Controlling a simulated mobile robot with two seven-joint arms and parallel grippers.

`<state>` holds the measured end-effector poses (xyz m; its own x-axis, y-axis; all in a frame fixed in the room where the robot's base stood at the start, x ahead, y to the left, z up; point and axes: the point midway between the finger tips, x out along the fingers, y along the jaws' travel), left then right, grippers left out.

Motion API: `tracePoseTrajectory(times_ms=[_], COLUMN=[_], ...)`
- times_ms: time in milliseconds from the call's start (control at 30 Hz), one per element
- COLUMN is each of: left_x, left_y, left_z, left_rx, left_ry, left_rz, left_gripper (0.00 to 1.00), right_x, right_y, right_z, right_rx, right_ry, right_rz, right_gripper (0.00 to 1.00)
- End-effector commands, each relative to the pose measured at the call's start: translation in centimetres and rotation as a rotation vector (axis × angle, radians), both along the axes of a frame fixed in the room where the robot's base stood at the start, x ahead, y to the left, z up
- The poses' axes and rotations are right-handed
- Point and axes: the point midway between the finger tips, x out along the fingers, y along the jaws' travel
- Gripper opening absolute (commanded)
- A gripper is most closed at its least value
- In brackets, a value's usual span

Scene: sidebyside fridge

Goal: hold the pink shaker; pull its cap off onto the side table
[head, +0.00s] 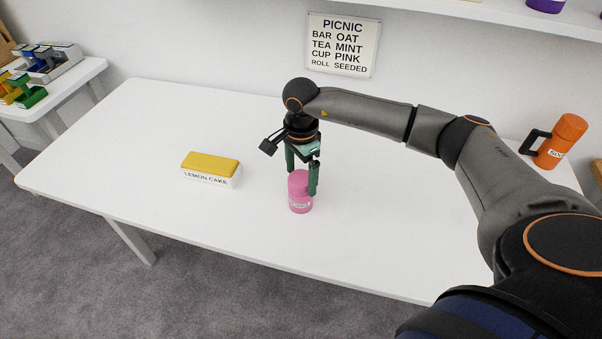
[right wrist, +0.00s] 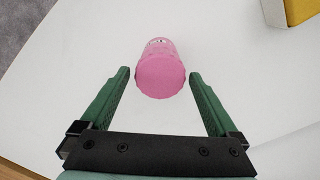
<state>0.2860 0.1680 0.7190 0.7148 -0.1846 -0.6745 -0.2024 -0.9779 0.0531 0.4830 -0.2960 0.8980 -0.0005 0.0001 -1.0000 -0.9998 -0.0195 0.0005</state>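The pink shaker (head: 300,192) stands upright on the white table, its cap on top and a white label on its side. In the right wrist view its round pink cap (right wrist: 161,76) faces the camera, just beyond the line between the fingertips. My right gripper (head: 302,178) points down at the shaker with its green fingers open on either side of the cap. In the right wrist view the fingers (right wrist: 158,75) stand apart with a gap to the cap on each side. My left gripper is not in view.
A yellow-topped lemon cake box (head: 210,169) lies left of the shaker. An orange flask with a dark handle (head: 562,141) stands at the right. A white side table (head: 62,88) with coloured items is at the far left. The main table's (head: 130,130) left part is clear.

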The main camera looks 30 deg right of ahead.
Motion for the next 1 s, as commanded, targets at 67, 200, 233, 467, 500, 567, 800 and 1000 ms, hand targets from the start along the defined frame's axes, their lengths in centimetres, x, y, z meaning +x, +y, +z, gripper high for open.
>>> tracePoseTrajectory(times_ms=[67,200,233,467,500,567,800,1000], left_x=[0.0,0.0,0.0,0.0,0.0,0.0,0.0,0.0], left_y=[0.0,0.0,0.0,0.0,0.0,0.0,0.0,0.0], left_z=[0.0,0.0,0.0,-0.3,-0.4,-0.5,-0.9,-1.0], left_rx=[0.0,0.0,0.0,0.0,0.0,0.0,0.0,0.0], left_ry=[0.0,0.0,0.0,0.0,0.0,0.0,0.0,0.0], left_rz=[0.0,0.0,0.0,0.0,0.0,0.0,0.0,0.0], left_gripper=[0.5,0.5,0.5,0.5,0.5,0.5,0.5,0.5], right_x=[0.0,0.0,0.0,0.1,0.1,0.2,0.1,0.0], right_y=[0.0,0.0,0.0,0.0,-0.1,-0.1,0.0,0.0], right_z=[0.0,0.0,0.0,2.3,3.1,4.4,9.5,12.0], right_rx=[0.0,0.0,0.0,0.0,0.0,0.0,0.0,0.0], right_ry=[0.0,0.0,0.0,-0.006,-0.005,-0.007,-0.005,-0.002], right_rz=[0.0,0.0,0.0,0.0,0.0,0.0,-0.001,0.0], right_gripper=[1.0,1.0,1.0,1.0,1.0,1.0,1.0,1.0])
